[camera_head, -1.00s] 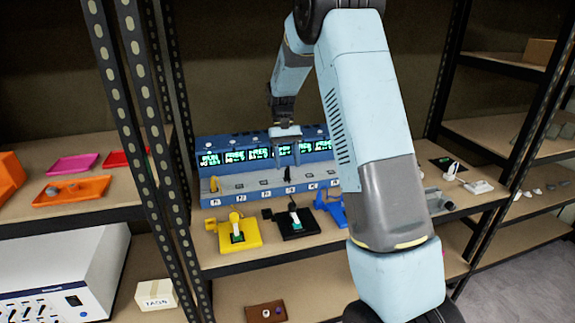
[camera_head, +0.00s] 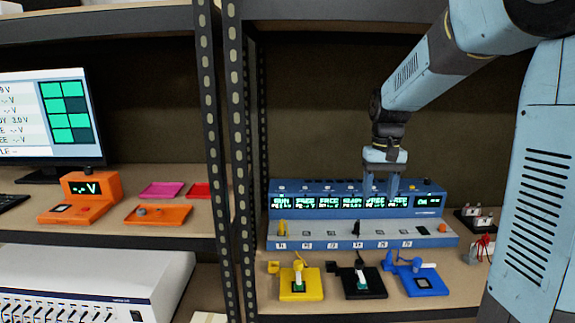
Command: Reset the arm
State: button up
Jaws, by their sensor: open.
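My gripper (camera_head: 381,192) hangs pointing down from my light-blue arm, in front of the display panel of the blue freeze dryer unit (camera_head: 362,243). Its two fingers are apart and I see nothing between them. The unit has a row of lit green displays and a lower ledge with numbered slots. A yellow plug stands in a slot at the left of the ledge and a black one near its middle. My upper arm fills the right side of the view.
A yellow stand (camera_head: 314,284), a black stand (camera_head: 378,285) and a blue stand (camera_head: 436,281) sit on the shelf before the unit. A dark rack post (camera_head: 237,150) rises to their left. An orange meter (camera_head: 88,196), an orange tray (camera_head: 176,216) and a monitor (camera_head: 50,118) occupy the left shelf.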

jog(key=s+r+t, duration=0.2)
jog(key=s+t, duration=0.1)
jog(key=s, duration=0.8)
jog(key=s+r+t, duration=0.3)
jog(key=s, duration=0.8)
jog(key=shift+s+d, duration=0.15)
jog(key=shift+s, duration=0.25)
jog(key=shift+r, duration=0.1)
dwell(0.5)
